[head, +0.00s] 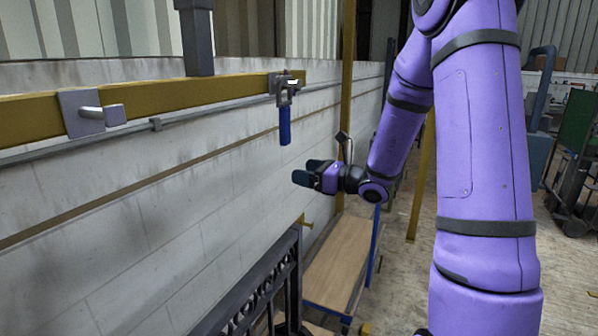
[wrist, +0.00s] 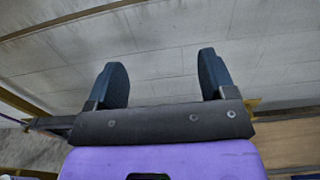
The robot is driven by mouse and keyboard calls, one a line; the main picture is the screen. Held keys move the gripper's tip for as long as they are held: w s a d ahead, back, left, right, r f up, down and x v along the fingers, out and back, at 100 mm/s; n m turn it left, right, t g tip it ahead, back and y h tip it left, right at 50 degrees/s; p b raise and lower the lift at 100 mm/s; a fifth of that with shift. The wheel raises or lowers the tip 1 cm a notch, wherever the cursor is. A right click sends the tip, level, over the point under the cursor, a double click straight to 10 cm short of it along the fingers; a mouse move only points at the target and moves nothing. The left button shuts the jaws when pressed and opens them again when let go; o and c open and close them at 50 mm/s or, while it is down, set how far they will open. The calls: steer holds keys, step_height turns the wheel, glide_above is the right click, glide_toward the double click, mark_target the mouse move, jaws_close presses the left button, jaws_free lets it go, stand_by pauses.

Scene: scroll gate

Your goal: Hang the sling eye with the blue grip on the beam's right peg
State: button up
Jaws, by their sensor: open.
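The blue grip (head: 285,126) hangs upright below the right end of the yellow beam (head: 190,92). Its grey metal sling eye (head: 284,90) is at the beam's right peg (head: 294,82) and appears to hang on it. The left peg (head: 100,112) sticks out of a grey plate and is bare. My gripper (head: 308,174) is to the right of and below the blue grip, apart from it. In the wrist view my gripper (wrist: 163,85) has its two dark fingers spread wide with nothing between them. The sling eye and grip are not in the wrist view.
A pale panelled wall (head: 170,195) runs behind the beam. A dark ornate gate panel (head: 262,285) stands at the lower middle, beside a cart with a wooden top (head: 340,262). A yellow post (head: 347,90) rises behind my gripper.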

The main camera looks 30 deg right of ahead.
steer(key=v, duration=0.5)
steer(key=shift+s, duration=0.1)
stand_by(1.6)
steer(key=s+a+r+n+g+y, duration=0.1)
steer(key=s+a+r+n+g, duration=0.1)
steer(key=s+a+n+g, duration=0.5)
steer(key=s+a+r+n+g, duration=0.3)
steer(key=s+a+n+g, duration=0.15)
steer(key=a+n, duration=0.4)
steer(key=s+d+r+n+t+h, duration=0.1)
steer(key=s+r+n+h, duration=0.1)
steer(key=s+n+h, duration=0.3)
steer(key=s+d+r+n+t+h, duration=0.1)
steer(key=s+d+r+n+h, duration=0.1)
steer(key=s+n+h, duration=0.4)
steer(key=shift+s+r+n, duration=0.15)
steer(key=shift+s+n, duration=1.2)
steer(key=shift+s, duration=0.5)
